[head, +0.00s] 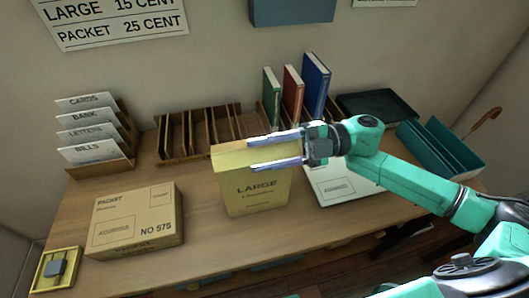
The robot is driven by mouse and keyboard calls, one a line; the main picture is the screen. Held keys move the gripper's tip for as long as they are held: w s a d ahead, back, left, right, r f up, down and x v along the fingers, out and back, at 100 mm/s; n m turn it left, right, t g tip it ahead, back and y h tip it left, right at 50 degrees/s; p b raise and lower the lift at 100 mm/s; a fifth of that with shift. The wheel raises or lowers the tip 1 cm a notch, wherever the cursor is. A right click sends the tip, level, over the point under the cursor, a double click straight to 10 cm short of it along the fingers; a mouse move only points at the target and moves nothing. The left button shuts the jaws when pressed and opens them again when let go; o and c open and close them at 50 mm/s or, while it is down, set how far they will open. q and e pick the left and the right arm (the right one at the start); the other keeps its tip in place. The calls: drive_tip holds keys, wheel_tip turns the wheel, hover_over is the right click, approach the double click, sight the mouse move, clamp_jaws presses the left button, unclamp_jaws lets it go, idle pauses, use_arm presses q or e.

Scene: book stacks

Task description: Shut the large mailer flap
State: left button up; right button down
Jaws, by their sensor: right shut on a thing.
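The large mailer (256,193) is a yellow upright packet marked LARGE, standing on the middle of the wooden desk. Its flap (228,149) shows as a paler yellow band at the top edge. My right gripper (253,154) reaches in from the right, its two pale fingers lying along the top of the mailer. It is shut on the flap, and the fingers hide part of the flap and the top edge. Whether the flap lies flat against the body cannot be told. My left gripper is not in view.
A packet box (135,218) stands at left, with a small yellow tray (56,268) at the front left corner. A white mailer (338,188) lies right of the large one. Upright books (292,95), wooden slots (200,132) and a card rack (100,165) line the back.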

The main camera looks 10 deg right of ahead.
drive_tip(key=shift+c, duration=2.2)
unclamp_jaws()
drive_tip(key=d+b, duration=0.1)
drive_tip(key=d, duration=1.3)
drive_tip(key=shift+d+b, duration=0.3)
drive_tip(key=shift+d, duration=0.05)
